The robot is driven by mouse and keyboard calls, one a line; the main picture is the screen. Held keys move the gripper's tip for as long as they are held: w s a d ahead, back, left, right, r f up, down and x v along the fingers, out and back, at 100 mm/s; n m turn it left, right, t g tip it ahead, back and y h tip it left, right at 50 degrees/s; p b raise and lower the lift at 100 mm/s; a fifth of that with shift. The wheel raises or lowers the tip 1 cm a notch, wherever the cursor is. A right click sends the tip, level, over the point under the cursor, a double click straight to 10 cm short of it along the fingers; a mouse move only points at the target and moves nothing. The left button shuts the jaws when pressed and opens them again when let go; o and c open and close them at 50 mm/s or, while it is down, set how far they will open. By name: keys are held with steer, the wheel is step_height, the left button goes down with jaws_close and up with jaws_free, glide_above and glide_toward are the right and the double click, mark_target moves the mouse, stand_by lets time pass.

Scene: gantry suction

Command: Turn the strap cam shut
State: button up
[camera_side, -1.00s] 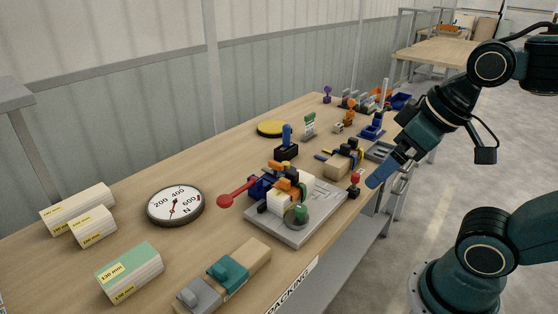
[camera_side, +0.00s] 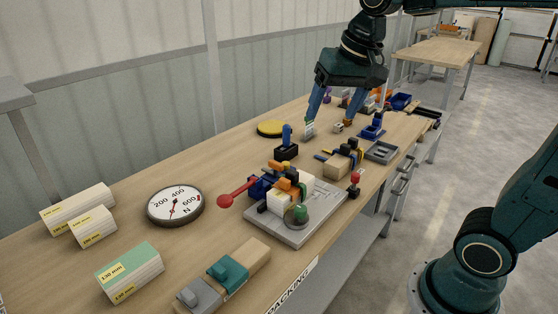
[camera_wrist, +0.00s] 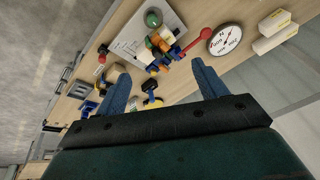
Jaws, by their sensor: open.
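No part is labelled as the strap cam, so I cannot tell which it is. One candidate is a wooden block (camera_side: 338,168) with a black clamp, blue strap and yellow piece. Another is a wooden bar (camera_side: 256,253) with a teal strap piece (camera_side: 229,270) and a grey lever-like piece (camera_side: 194,293).
A round force dial (camera_side: 175,206) and pale blocks (camera_side: 130,272) stand on the left of the bench. A black stand with a blue knob (camera_side: 286,145), a yellow disc (camera_side: 271,128) and grey tray (camera_side: 381,152) lie farther back.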

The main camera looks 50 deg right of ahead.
steer(key=w+d+m+g, duration=0.1)
steer(key=w+d+m, duration=0.2)
steer(key=w, duration=0.5)
steer(key=m+g, duration=0.3)
steer(key=m, duration=0.6)
glide_above(276, 162)
step_height(276, 162, down, 13)
steer(key=shift+f, duration=0.2)
steer(key=shift+a, duration=0.1)
steer(key=shift+f, duration=6.85)
steer(key=c, duration=1)
